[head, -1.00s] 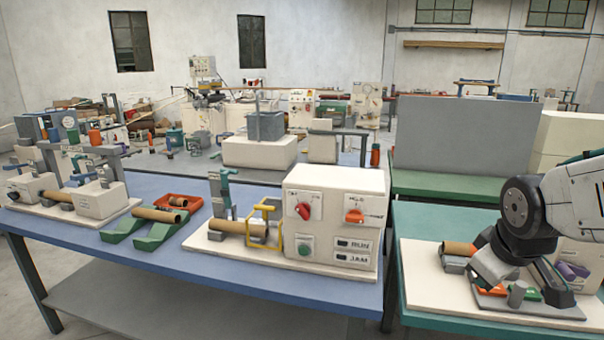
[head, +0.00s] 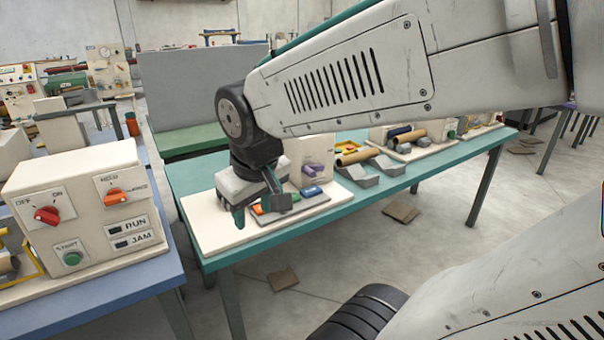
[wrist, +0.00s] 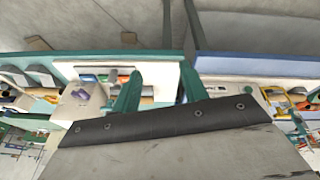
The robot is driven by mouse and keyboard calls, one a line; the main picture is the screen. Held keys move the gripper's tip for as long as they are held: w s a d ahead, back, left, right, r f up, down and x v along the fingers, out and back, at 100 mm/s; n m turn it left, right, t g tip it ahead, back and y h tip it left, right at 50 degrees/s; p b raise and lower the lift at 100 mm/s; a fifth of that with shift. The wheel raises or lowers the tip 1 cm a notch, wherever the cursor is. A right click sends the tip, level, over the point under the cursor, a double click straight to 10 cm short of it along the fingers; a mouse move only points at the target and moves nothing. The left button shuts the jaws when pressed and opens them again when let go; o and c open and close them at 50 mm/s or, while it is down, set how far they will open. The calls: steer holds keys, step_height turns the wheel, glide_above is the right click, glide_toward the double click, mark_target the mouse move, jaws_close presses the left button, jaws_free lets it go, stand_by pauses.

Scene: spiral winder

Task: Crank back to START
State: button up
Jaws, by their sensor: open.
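A winder station stands on a cream board (head: 210,226) on the teal table, with a cream housing (head: 318,150) at its back. A purple part (head: 315,168), perhaps the crank's handle, is on the housing's front; it also shows in the wrist view (wrist: 82,95). Orange (head: 262,209), green (head: 285,198) and blue (head: 311,191) pieces lie along a grey plate in front. I can read no START mark on this station. My gripper (head: 257,203) points down over the board's left part, open and left of the purple part. Its green fingers (wrist: 161,90) are apart with nothing held between them.
A blue table at left bears a control box (head: 80,195) with red and orange knobs and a green START button. A grey panel (head: 200,95) stands behind. More stations with tubes (head: 355,158) are farther right. Cardboard pieces (head: 283,280) lie on the otherwise open floor.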

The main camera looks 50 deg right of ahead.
mark_target(313, 175)
steer(key=w+d+f+t+h, duration=0.2)
steer(key=w+d+f+t, duration=0.15)
steer(key=w+d, duration=0.65)
steer(key=w+d+f+t+h, duration=0.2)
steer(key=w+d+f+t, duration=0.3)
steer(key=d, duration=0.9)
steer(key=s+d+f+m+t, duration=0.1)
steer(key=s+d+f+t, duration=0.25)
steer(key=d, duration=0.35)
steer(key=s+d+f+t, duration=0.2)
steer(key=d+f, duration=0.3)
steer(key=d, duration=0.2)
steer(key=x, duration=0.8)
steer(key=shift+a, duration=0.2)
